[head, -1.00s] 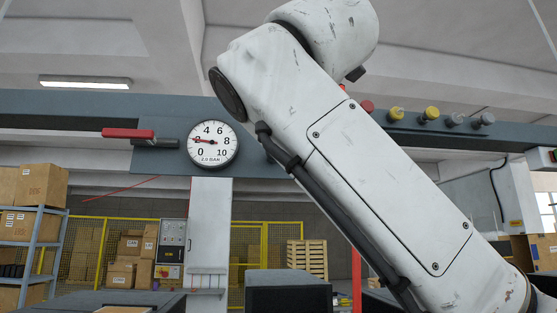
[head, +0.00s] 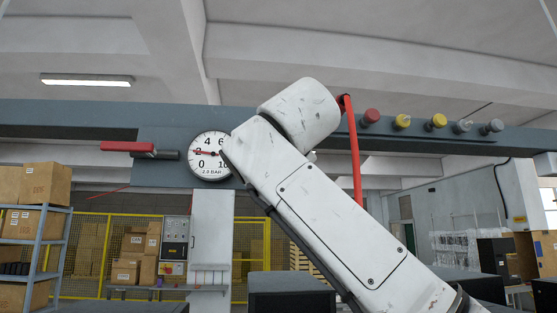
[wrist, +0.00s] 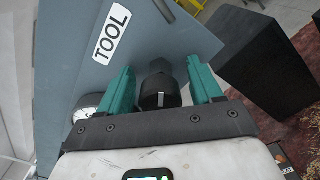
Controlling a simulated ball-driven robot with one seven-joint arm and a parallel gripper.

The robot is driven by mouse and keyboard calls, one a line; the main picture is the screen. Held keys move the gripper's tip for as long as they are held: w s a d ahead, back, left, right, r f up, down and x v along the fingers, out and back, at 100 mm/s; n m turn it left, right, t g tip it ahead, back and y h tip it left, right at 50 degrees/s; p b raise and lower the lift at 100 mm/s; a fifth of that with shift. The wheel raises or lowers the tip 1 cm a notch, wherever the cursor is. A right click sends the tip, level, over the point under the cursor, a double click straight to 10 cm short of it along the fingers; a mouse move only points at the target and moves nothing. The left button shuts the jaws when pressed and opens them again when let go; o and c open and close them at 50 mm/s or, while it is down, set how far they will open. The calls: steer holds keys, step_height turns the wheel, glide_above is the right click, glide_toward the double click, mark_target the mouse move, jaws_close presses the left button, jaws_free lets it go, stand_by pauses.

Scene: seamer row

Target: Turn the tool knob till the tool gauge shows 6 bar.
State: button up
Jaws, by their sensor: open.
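The tool gauge (head: 207,157) is a white round dial on the grey beam in the head view. Its red needle points left, close to the 2, and its small readout is hard to read exactly; my arm covers its right edge. In the wrist view the tool knob (wrist: 160,92) is a black cylinder with a white mark on its end, on the grey panel marked TOOL (wrist: 112,33). My gripper (wrist: 160,68) is open, with one teal finger on each side of the knob and small gaps visible. My arm hides the knob and gripper in the head view.
A red-handled lever (head: 127,147) sticks out left of the gauge. Coloured knobs, red (head: 371,116), yellow and grey, line the beam at right. A dark block (wrist: 268,65) stands right in the wrist view.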

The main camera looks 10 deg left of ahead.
steer(key=c, duration=1)
steer(key=shift+c, duration=0.2)
